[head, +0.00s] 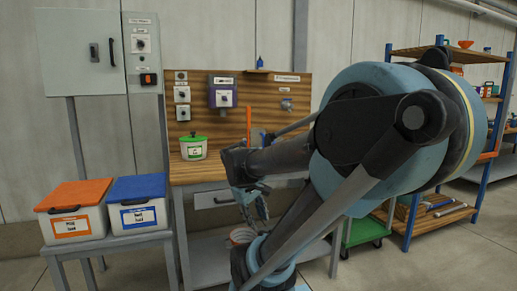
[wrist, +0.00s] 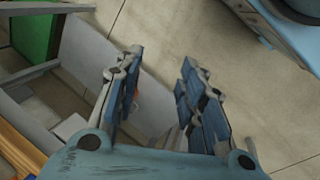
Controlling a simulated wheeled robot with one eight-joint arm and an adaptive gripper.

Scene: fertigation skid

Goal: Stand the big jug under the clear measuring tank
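I cannot make out the big jug or the clear measuring tank in either view; my arm covers much of the middle and right of the head view. My gripper (head: 256,207) hangs in front of the workbench, pointing down. In the wrist view my gripper (wrist: 160,62) is open, its two blue-padded fingers well apart, with nothing held between them. A small patch of orange shows behind the left finger, too hidden to name.
The workbench (head: 202,174) carries a green-lidded white pot (head: 194,150). An orange-lidded bin (head: 72,222) and a blue-lidded bin (head: 139,215) stand on a side table. A round reddish item (head: 241,235) is partly hidden below my gripper. A blue-posted rack (head: 486,190) stands right.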

